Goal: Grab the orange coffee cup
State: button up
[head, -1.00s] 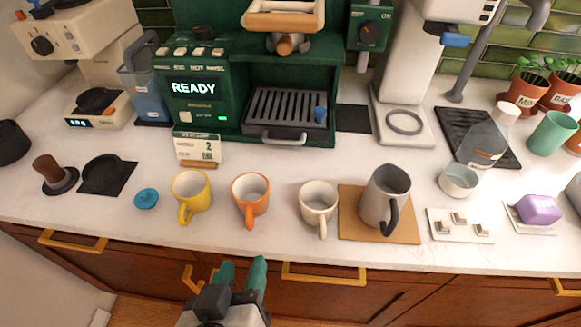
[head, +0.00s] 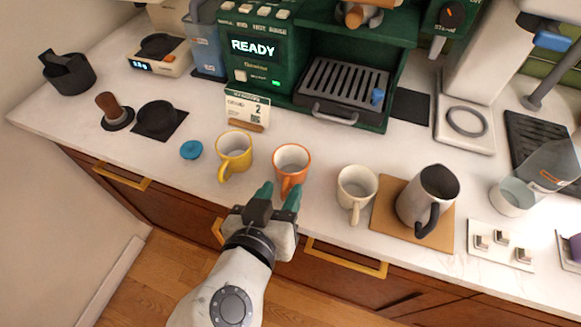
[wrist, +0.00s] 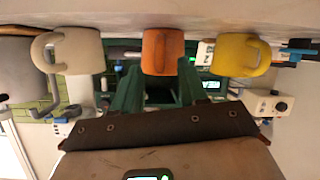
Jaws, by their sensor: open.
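The orange coffee cup (head: 292,161) stands upright on the white counter, between a yellow cup (head: 234,152) and a cream cup (head: 355,186). Its handle faces the counter's front edge. My gripper (head: 280,196) is open and empty, with its green fingertips just in front of the orange cup, near its handle. I cannot tell whether a finger touches the handle. In the wrist view, which is upside down, the orange cup (wrist: 161,52) sits beyond and between the green fingers (wrist: 160,92).
A grey pitcher (head: 413,200) stands on a brown board right of the cream cup. A blue disc (head: 191,150) lies left of the yellow cup. A small price sign (head: 246,108) and the green coffee machine (head: 305,93) stand behind.

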jog(key=shift+x, duration=0.85)
jog(key=shift+a, duration=0.1)
grip_shut()
